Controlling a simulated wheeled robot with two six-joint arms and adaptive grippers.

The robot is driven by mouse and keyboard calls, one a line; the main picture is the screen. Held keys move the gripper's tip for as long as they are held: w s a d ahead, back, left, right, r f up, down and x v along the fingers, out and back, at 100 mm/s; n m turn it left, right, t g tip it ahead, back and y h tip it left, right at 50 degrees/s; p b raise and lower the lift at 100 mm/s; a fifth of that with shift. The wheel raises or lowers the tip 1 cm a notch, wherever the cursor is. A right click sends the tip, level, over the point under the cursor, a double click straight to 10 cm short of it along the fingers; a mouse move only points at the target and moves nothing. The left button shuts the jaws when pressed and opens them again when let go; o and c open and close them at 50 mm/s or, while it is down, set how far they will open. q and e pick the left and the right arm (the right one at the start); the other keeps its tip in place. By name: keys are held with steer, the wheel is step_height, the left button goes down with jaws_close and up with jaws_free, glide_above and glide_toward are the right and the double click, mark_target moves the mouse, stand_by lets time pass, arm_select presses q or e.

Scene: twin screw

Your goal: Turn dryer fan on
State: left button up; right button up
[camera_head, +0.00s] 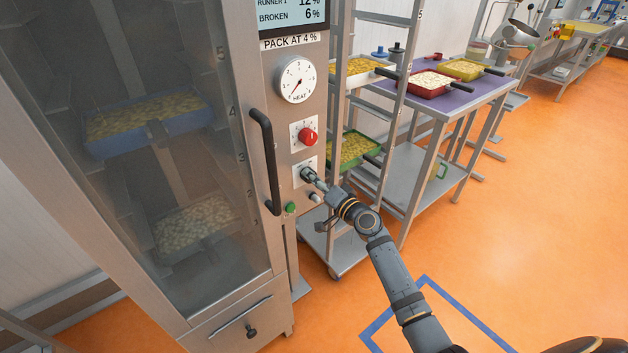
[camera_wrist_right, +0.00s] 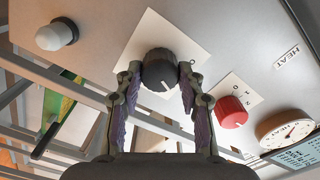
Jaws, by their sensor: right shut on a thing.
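The dryer (camera_head: 180,60) is a tall steel cabinet with a glass door, at the left of the head view. Its control panel has a black knob (camera_wrist_right: 160,70) on a white plate. My right gripper (camera_head: 312,176) is at this knob, and in the right wrist view its two fingers (camera_wrist_right: 155,85) stand on either side of it, shut on it. The knob's pale pointer line shows in the wrist view; the plate's markings there are mostly hidden or too small to read. My left gripper is not in view.
A red knob (camera_head: 308,137) and a HEAT dial (camera_head: 296,80) sit above on the panel. A green button (camera_head: 291,208) and a white-capped one (camera_wrist_right: 56,34) are below. The black door handle (camera_head: 265,160) stands out at the left. A rack with trays (camera_head: 352,150) is close on the right.

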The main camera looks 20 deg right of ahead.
steer(key=shift+m, duration=0.6)
steer(key=o, duration=1.2)
steer(key=v, duration=1.2)
